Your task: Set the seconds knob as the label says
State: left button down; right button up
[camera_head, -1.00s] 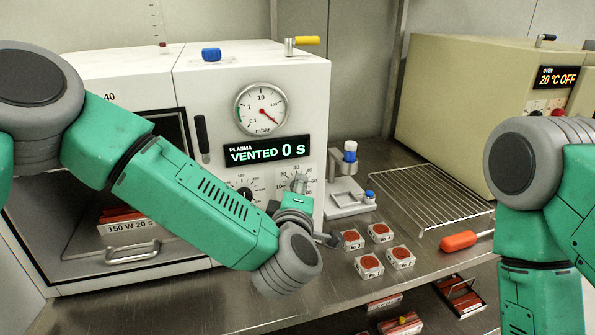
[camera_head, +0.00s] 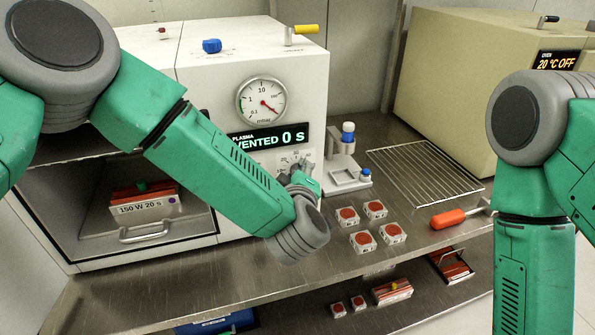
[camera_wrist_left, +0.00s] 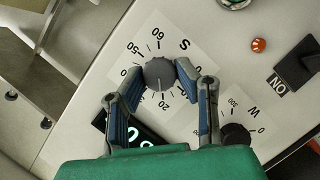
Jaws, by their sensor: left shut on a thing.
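The seconds knob (camera_wrist_left: 159,73) is a dark round knob on a white scale marked S in the left wrist view. Its pale pointer line faces the lower side of the picture, roughly toward the 20 mark. My left gripper (camera_wrist_left: 160,70) has a finger on either side of the knob and is shut on it. In the head view my left gripper (camera_head: 305,180) is at the panel and hides the knob; part of the seconds scale (camera_head: 292,160) shows. The label (camera_head: 147,206) on the red holder in the chamber reads 150 W 20 s. The display (camera_head: 272,138) reads VENTED 0 S. My right gripper is out of view.
The W knob (camera_wrist_left: 235,134) sits beside my left gripper. The plasma chamber (camera_head: 75,240) stands open. Several red-topped pieces (camera_head: 362,241), a wire rack (camera_head: 425,172) and an orange-handled tool (camera_head: 448,219) lie on the bench to the right. The oven (camera_head: 470,80) is behind.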

pick_arm(q)
jog(key=shift+s+f, duration=0.25)
jog(key=shift+f, duration=0.15)
jog(key=c, duration=1.3)
grip_release()
jog(key=shift+c, duration=0.2)
jog(key=shift+o, duration=0.7)
jog(key=shift+w+d, duration=0.1)
jog(key=shift+w+r, duration=0.1)
jog(key=shift+r, duration=0.05)
jog(key=v, duration=1.2)
jog(key=shift+d, duration=0.1)
